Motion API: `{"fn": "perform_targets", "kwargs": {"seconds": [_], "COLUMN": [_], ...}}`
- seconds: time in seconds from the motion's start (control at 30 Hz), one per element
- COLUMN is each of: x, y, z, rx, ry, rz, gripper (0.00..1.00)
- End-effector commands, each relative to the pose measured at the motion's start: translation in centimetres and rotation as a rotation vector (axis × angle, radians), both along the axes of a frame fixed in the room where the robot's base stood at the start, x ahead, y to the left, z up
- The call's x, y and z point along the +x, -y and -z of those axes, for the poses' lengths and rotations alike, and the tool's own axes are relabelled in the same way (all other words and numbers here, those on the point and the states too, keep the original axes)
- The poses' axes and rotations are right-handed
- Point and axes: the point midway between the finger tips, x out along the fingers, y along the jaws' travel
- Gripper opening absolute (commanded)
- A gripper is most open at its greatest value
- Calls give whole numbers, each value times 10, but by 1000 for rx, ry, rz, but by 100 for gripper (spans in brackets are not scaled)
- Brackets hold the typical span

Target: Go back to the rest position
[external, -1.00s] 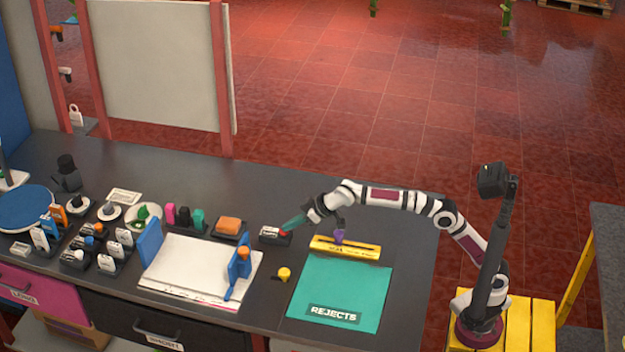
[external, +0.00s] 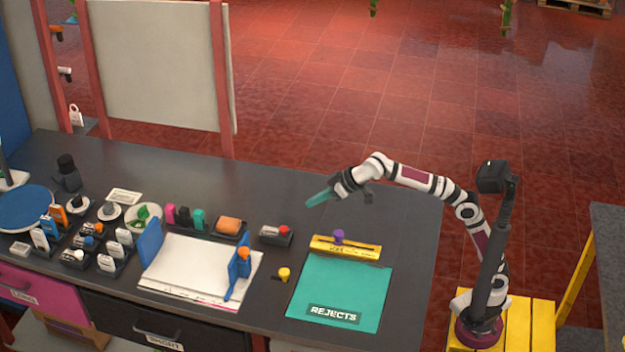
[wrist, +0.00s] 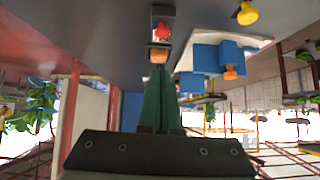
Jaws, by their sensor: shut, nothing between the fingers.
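My gripper (external: 318,198) has teal fingers that are shut with nothing between them. It is in the air above the dark table (external: 290,170), pointing left and slightly down. Below and left of it is a small dark box with a red button (external: 283,230), apart from the fingers. In the wrist view the shut teal fingers (wrist: 161,85) point toward the red button (wrist: 162,28) and an orange block (wrist: 158,56).
A teal REJECTS mat (external: 345,285) and a yellow bar with a purple knob (external: 339,237) lie below my arm. A paper stack (external: 200,265) between blue holders is at left, near a yellow knob (external: 284,273). The table's back right is clear.

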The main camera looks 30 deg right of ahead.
Motion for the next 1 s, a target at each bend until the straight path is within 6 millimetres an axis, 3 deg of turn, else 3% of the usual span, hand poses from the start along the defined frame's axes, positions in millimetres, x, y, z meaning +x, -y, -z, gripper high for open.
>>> {"fn": "perform_targets", "kwargs": {"seconds": [0.5,0.57,0.67,0.77,0.8,0.9,1.0], "x": [0,5,28,53,57,47,12], "y": [0,8,59,157,200,303,395], "z": [0,1,9,27,37,62,91], "rx": [1,-4,-34,-86,-108,-151,-189], "ry": [1,-4,-35,-97,-127,-206,-292], "rz": [1,18,127,332,422,647,869], "gripper": [0,0,0,0,0,0,0]}}
